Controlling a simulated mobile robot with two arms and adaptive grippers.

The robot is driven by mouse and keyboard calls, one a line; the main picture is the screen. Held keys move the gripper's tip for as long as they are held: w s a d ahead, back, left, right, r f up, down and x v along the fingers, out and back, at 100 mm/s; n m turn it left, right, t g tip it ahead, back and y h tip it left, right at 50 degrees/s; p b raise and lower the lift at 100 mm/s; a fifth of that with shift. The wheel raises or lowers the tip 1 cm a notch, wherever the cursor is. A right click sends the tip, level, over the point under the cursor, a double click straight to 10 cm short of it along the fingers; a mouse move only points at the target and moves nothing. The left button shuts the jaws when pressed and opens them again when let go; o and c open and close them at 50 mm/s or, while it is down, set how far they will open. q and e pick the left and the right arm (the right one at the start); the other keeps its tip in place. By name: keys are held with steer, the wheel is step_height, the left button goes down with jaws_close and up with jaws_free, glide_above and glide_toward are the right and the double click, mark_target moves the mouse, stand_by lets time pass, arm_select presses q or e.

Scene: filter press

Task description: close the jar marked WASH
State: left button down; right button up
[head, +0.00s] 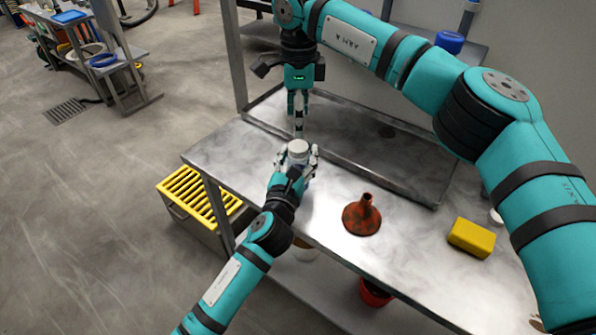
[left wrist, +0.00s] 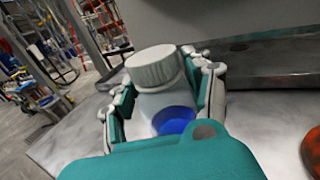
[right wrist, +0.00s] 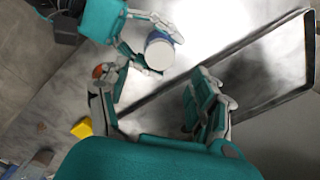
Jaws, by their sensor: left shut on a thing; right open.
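A whitish jar (left wrist: 145,105) with a blue patch stands upright in my left gripper (head: 297,163), whose fingers are shut around its body. A white ribbed lid (left wrist: 155,68) sits on top of it. The lid also shows in the head view (head: 298,147) and from above in the right wrist view (right wrist: 160,54). I cannot tell whether the lid is tight, and no WASH marking is readable. My right gripper (head: 298,112) points down just above the lid. In the right wrist view its fingers are spread and empty, with the lid beyond them, apart from it.
A metal bench (head: 235,150) carries a shallow tray (head: 415,188) behind the jar. A rust-red funnel (head: 362,217) and a yellow sponge-like block (head: 471,237) lie to the right. A crate with a yellow grate (head: 195,192) stands on the floor at the left.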

mark_target(298, 146)
steer(key=shift+r+n, duration=0.4)
steer(key=shift+n, duration=0.3)
steer(key=shift+f, duration=4.05)
steer(key=c, duration=1.3)
steer(key=m, duration=0.3)
